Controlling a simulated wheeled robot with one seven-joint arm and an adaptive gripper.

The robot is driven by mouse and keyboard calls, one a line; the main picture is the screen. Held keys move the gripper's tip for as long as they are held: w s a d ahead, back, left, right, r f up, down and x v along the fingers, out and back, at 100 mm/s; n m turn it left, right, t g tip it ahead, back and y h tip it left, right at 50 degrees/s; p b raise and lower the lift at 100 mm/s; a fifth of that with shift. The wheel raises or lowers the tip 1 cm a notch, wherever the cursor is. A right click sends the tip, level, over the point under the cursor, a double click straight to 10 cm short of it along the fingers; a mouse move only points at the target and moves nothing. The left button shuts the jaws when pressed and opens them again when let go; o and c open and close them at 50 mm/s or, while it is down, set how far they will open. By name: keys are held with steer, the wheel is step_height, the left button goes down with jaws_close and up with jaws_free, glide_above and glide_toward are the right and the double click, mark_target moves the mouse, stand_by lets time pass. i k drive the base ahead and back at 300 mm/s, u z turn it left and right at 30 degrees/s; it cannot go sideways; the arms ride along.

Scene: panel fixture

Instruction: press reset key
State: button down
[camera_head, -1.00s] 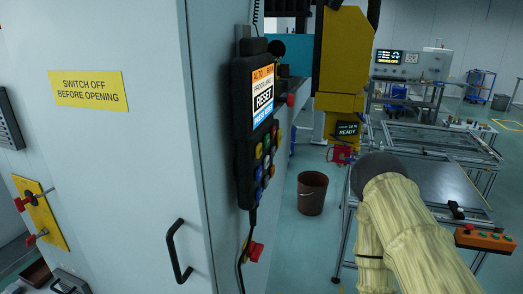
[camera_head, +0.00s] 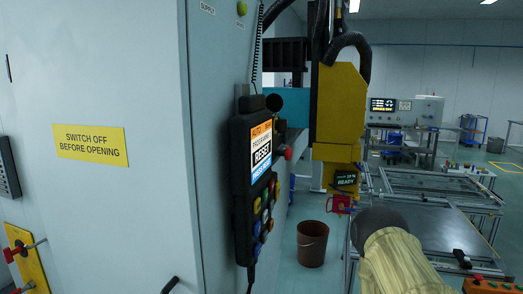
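A black hand-held control pendant (camera_head: 243,180) hangs on the side face of the grey cabinet (camera_head: 150,60), seen at a steep angle. Its screen (camera_head: 261,150) has an orange top strip, the word RESET in the middle and a blue strip below. Several coloured keys (camera_head: 266,207) sit under the screen, yellow, red, blue and pale; their labels are too small to read, so I cannot tell which is the reset key. My arm, in a pale yellow sleeve, shows at the lower right. My gripper is not in view.
A yellow sign (camera_head: 90,144) on the cabinet front reads SWITCH OFF BEFORE OPENING. A yellow machine head (camera_head: 340,105) hangs behind the pendant, with a READY display (camera_head: 346,179). A brown bucket (camera_head: 312,243) stands on the floor. A metal worktable (camera_head: 445,232) stands at right.

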mark_target(257, 204)
steer(key=z, duration=1.55)
steer(key=k, duration=0.85)
steer(key=u, duration=0.95)
